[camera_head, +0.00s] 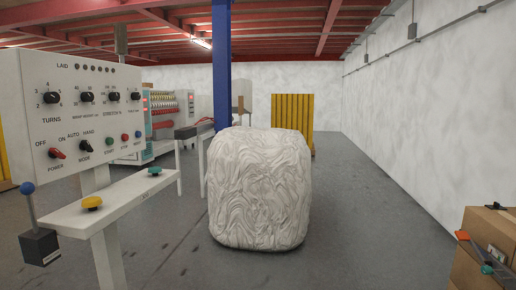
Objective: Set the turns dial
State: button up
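The turns dial (51,98) is a black knob at the upper left of a white control panel (80,118), on the left side of the head view. The label TURNS stands below it and small numbers ring it. The exact setting of its pointer is too small to read surely. More black knobs sit to its right in the same row. A red power switch (57,153) and a black mode knob (85,146) are below. My gripper is not in view.
A white ledge (120,199) with yellow (92,203) and teal (155,171) buttons juts out below the panel. A blue-knobbed lever (33,215) stands at left. A large white wrapped bundle (258,190) fills the middle. Cardboard boxes (475,268) are at lower right. Open floor lies between.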

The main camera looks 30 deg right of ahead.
aim_at(51, 98)
jog(key=z, duration=4.55)
jog(key=u, duration=3.3)
jog(key=i+j+u, duration=0.1)
jog(key=u, duration=0.25)
jog(key=i+u, duration=0.25)
jog(key=u, duration=0.15)
jog(key=i+u, duration=0.15)
jog(key=u, duration=0.2)
